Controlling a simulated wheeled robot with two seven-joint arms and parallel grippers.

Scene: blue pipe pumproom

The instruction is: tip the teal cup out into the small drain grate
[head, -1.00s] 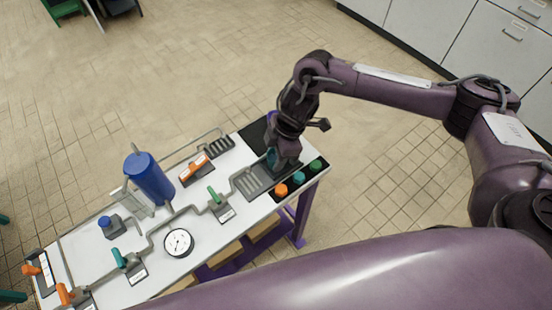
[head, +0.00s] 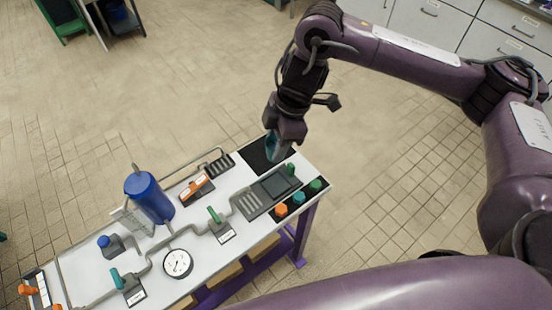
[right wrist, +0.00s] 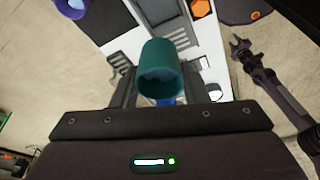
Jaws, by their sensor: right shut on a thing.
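The teal cup (head: 272,146) is in the jaws of my right gripper (head: 277,140), held above the black mat (head: 262,158) at the table's far right end. In the right wrist view the cup (right wrist: 161,68) sits between the two fingers with its dark mouth towards the camera. I cannot tell its exact tilt or what is inside. A small dark slotted grate (head: 220,165) lies at the table's back edge, left of the cup. A larger grey slotted tray (head: 250,204) lies nearer the front.
Orange (head: 281,210), teal (head: 299,198) and green (head: 316,185) knobs line the front right edge. A small green piece (head: 290,169) stands by the tray. An orange-handled valve (head: 196,188), a blue tank (head: 150,196), grey pipes and a gauge (head: 178,263) fill the left.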

